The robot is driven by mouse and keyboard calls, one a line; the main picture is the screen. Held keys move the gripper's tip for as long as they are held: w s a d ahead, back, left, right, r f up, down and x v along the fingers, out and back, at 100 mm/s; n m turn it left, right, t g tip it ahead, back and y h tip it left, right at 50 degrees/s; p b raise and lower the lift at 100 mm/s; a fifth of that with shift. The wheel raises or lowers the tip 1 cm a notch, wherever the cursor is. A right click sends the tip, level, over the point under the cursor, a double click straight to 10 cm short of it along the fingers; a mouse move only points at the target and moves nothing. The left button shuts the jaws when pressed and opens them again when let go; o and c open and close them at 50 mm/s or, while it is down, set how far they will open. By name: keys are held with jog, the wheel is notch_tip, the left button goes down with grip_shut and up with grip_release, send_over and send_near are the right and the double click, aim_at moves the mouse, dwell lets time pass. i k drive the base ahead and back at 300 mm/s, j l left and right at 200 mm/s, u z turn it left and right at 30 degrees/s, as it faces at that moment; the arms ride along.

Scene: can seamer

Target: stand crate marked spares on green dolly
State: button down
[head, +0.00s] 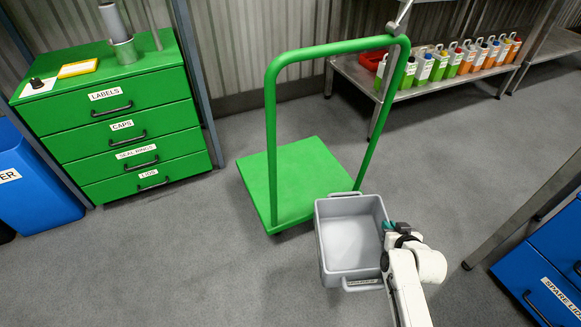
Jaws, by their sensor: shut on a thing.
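The grey crate (349,238) is empty and open at the top, with a label on its near end that is too small to read surely. My gripper (390,228) is shut on the crate's right rim. The crate looks level and overlaps the near right corner of the green dolly in the picture; its height above the floor is hard to tell. The green dolly (305,172) has a flat, bare bed and a tall hoop handle rising along its near right side. The crate is on the near side of that handle, not over the middle of the bed.
A green drawer cabinet (115,125) stands at the left, beside a blue bin (35,185). A metal bench (425,85) with several coloured bottles is behind right. A blue drawer unit (545,270) is at the right edge. Grey floor (190,255) is clear in front.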

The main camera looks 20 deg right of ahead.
aim_at(295, 173)
jog(key=i, duration=1.6)
